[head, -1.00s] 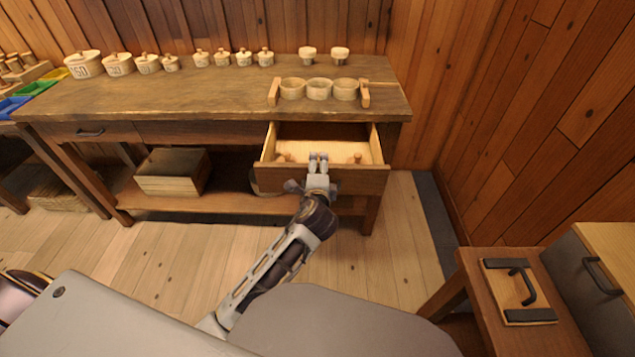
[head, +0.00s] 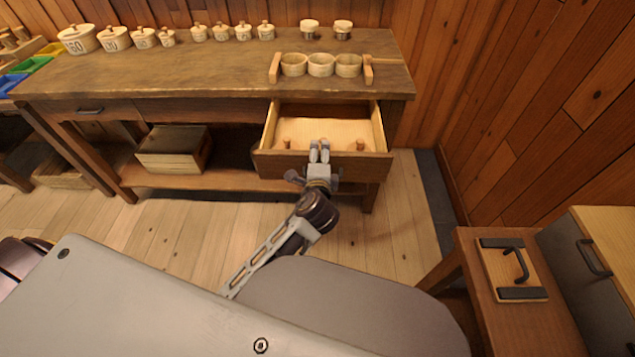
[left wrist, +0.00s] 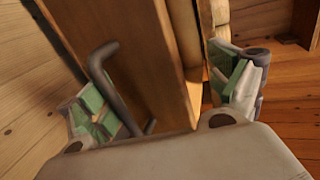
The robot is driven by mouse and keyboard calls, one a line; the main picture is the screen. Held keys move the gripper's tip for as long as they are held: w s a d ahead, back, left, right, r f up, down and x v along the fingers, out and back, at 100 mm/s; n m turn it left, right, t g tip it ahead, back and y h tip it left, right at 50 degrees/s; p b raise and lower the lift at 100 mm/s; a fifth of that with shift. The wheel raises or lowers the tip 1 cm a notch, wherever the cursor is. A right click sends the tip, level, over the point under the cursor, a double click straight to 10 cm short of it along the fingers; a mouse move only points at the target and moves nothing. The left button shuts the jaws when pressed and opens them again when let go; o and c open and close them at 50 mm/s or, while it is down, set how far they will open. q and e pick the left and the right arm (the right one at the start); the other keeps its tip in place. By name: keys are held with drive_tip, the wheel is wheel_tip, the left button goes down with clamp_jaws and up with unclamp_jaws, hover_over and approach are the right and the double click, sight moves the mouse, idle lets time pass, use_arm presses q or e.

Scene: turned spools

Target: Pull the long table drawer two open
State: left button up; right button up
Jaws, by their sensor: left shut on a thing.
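The long table (head: 200,78) stands against the far wall. In the left wrist view the fingers lie on either side of the wooden drawer front (left wrist: 145,55), one inside the drawer and one outside by the dark bar handle (left wrist: 104,75). The gripper is shut on the drawer front; the exact contact is partly hidden. My right gripper is not in view.
Lidded pots (head: 115,38), several smaller ones and three round cups in a wooden rack (head: 321,65) stand on the table. A left drawer (head: 90,110) is closed. A wooden box (head: 173,150) sits on the lower shelf. A small side table (head: 515,325) stands at right.

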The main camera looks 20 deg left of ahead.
use_arm(q)
drive_tip(key=shift+s+d+r+t+p, duration=0.2)
drive_tip(key=shift+s+r+p, duration=0.1)
drive_tip(key=shift+s+r, duration=0.4)
drive_tip(key=shift+s+d+r+t+p, duration=0.2)
drive_tip(key=shift+s+r, duration=0.25)
drive_tip(key=shift+r, duration=0.35)
drive_tip(key=shift+c, duration=0.8)
drive_tip(key=shift+v, duration=0.9)
drive_tip(key=c, duration=0.7)
drive_tip(key=shift+f+p+v, duration=0.2)
drive_tip(key=shift+p+v, duration=0.25)
drive_tip(key=shift+v, duration=0.85)
drive_tip(key=shift+f+p+v, duration=0.15)
drive_tip(key=shift+p+v, duration=0.25)
drive_tip(key=shift+v, duration=0.9)
drive_tip(key=shift+f+p+v, duration=0.2)
drive_tip(key=shift+p+v, duration=0.25)
drive_tip(key=shift+v, duration=0.85)
drive_tip(key=shift+c, duration=0.2)
drive_tip(key=shift+s, duration=0.15)
drive_tip(key=shift+p, duration=0.4)
drive_tip(key=shift+a, duration=0.1)
